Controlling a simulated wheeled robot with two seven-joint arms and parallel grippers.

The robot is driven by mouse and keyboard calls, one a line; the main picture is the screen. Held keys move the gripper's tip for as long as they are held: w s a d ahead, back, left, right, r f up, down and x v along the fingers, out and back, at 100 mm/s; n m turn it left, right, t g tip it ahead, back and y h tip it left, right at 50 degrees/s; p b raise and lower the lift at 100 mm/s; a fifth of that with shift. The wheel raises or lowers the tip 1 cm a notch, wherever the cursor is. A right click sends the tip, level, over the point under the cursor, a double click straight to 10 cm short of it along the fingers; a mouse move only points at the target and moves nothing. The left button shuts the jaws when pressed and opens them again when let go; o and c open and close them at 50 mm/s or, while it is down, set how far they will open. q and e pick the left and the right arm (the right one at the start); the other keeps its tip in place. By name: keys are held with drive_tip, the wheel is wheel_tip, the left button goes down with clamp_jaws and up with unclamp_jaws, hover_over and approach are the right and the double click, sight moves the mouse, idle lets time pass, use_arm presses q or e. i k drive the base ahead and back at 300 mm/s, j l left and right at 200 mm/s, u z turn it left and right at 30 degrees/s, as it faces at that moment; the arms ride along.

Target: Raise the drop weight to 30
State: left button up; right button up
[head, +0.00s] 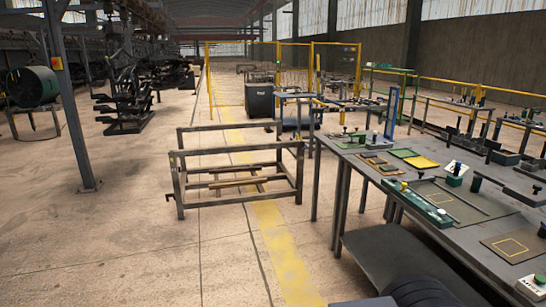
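A tall blue upright (391,112) stands at the far left end of the grey workbench (345,165). It may be the drop-weight stand, but I cannot tell. No weight or height marks can be made out at this size. Neither of my grippers is in view.
The workbench on the right bears a green fixture (420,203), a yellow-and-green tray (415,158) and a board with a yellow square (510,247). A grey metal frame rack (238,177) stands left of the bench. The floor at the front left is clear.

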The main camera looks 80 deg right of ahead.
sight(380, 118)
drive_tip(key=z, duration=3.6)
